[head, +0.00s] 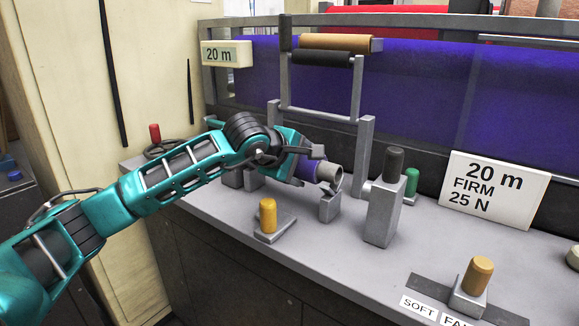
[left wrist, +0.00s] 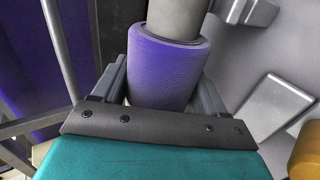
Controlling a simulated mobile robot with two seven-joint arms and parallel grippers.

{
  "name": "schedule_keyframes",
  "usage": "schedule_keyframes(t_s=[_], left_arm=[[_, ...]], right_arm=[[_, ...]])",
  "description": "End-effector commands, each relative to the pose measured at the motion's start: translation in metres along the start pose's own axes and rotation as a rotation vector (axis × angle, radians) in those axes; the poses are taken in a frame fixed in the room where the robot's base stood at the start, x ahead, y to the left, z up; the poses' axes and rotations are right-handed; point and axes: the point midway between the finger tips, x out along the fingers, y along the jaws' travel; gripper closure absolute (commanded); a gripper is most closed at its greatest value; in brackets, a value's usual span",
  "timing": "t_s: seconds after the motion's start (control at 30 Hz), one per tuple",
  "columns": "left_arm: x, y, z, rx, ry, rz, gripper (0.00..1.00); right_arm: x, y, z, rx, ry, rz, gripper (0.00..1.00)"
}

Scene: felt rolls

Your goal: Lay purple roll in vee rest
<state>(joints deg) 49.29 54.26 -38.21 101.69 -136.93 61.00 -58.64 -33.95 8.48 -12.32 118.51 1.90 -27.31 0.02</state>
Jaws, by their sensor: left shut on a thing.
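The purple roll (head: 307,169) is a short purple cylinder on a grey core that sticks out to the right. My left gripper (head: 310,166) is shut on it, and the left wrist view shows the purple roll (left wrist: 168,65) between the two fingers. The vee rest, grey blocks on the bench, shows a right block (head: 330,205) under the core's end and a left block (head: 232,178) under my wrist. The roll lies along the line of these blocks; whether it touches them I cannot tell. My right gripper is not in view.
A grey post with a black knob (head: 383,215) stands right of the roll. A yellow peg (head: 267,215) on a base stands in front. A grey frame (head: 358,90) rises behind. A sign (head: 493,190) reads 20 m, firm, 25 N. The front middle of the bench is clear.

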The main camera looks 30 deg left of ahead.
Motion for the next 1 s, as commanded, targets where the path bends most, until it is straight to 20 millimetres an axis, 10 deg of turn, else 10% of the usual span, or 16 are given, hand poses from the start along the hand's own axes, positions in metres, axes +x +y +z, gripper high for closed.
schedule_keyframes(t_s=[1.0], left_arm=[[-0.012, 0.018, 0.0, 0.0, 0.0, 0.002, 0.83]], right_arm=[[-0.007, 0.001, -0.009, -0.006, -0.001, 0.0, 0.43]])
